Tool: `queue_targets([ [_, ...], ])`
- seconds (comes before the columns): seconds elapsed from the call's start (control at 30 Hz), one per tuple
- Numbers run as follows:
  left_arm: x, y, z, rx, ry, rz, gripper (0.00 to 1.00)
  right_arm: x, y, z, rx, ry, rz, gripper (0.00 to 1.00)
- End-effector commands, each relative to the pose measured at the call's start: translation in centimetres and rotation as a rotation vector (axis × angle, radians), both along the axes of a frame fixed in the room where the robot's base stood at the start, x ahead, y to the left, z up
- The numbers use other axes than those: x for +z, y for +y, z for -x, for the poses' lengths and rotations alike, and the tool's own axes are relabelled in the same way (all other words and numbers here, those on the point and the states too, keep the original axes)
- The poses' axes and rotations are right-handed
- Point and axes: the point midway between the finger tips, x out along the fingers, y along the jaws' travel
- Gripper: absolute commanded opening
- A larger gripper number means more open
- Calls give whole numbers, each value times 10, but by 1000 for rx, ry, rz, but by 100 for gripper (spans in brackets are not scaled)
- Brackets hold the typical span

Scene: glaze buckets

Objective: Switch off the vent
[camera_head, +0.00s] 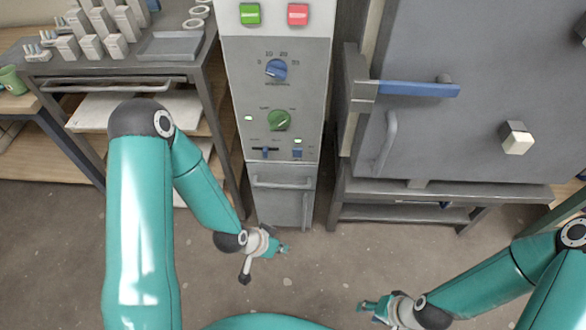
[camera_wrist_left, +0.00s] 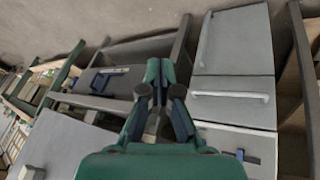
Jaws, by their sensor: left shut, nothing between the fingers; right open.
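A tall grey control cabinet (camera_head: 240,95) stands at the centre of the head view. It carries a green button (camera_head: 250,14), a red button (camera_head: 298,14), a blue dial (camera_head: 276,69) and a green knob (camera_head: 279,120). Below are a blue slider (camera_head: 265,152) and a blue switch (camera_head: 297,153) under a lit green lamp (camera_head: 298,141). The labels are too small to tell which is the vent control. My left gripper (camera_head: 283,248) is shut and empty, low in front of the cabinet, apart from it. My right gripper (camera_head: 367,305) is open and empty at lower right.
A grey kiln-like box with a blue-handled door (camera_head: 455,55) stands right of the cabinet on a metal stand (camera_head: 450,190). A metal rack (camera_head: 60,66) with grey blocks stands at left. The floor (camera_head: 320,270) before the cabinet is clear. Cabinet handles (camera_wrist_left: 232,94) show in the left wrist view.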

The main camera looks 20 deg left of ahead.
Motion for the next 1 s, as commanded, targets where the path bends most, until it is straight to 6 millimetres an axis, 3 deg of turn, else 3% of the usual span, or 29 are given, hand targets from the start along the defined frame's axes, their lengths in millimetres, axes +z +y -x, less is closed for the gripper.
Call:
queue_targets([
  [0.03,-30,9,-23,-69,-124,-35,0,-41,0,0,0,1,0,41],
  [0.1,-40,20,-54,-180,-310,-102,0,-71,0,0,-1,1,0,41],
  [0.3,-46,52,-125,-478,-838,-389,0,-151,0,0,-1,1,0,41],
  [0.4,-42,66,-147,-603,-1084,-578,0,-191,0,0,-1,0,0,41],
  [0.53,-32,83,-161,-733,-1368,-851,0,-238,0,0,-1,0,0,41],
  [0.7,-18,96,-160,-833,-1628,-1164,0,-281,0,0,-1,0,0,41],
  [0.83,-9,101,-154,-865,-1737,-1317,0,-297,0,0,0,0,0,41],
  [1.0,-1,103,-151,-877,-1786,-1393,0,-301,0,0,0,0,0,41],
])
